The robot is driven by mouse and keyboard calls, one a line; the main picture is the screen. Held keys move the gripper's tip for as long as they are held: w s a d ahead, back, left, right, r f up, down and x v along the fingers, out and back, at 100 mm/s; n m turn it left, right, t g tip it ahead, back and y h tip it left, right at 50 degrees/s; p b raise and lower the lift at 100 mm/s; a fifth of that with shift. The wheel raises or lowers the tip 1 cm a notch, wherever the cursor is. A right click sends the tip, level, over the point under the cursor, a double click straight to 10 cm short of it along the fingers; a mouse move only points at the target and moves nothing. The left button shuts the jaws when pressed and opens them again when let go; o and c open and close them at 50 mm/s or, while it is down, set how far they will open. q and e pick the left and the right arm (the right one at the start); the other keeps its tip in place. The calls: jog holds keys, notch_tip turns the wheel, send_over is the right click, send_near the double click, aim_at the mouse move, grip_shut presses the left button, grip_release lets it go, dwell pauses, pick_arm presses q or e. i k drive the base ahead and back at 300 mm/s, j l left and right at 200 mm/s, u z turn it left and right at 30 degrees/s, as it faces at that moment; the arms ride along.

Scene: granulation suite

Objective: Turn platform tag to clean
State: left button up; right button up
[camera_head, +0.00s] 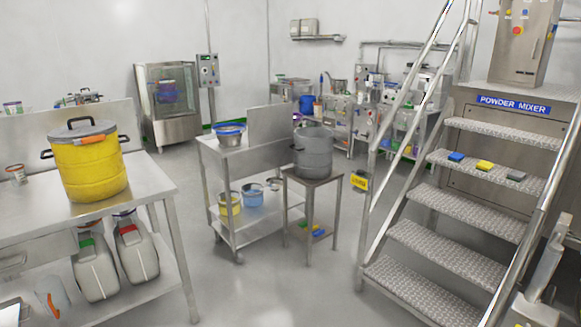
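A small yellow tag (360,181) with dark lettering hangs at the left handrail of the metal steps, near the lower end of the rail. Its lettering is too small to read, so I cannot tell which side faces me.
Metal steps (430,240) rise to the powder mixer platform, with blue, yellow and grey blocks on one tread. A small stand with a grey pot (313,152) and a steel cart (222,151) stand left of the tag. A yellow drum (88,168) sits on the left table. Front floor is clear.

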aim_at(357, 179)
jog(key=i+u, duration=0.15)
jog(key=i, duration=1.5)
jog(key=j, duration=0.1)
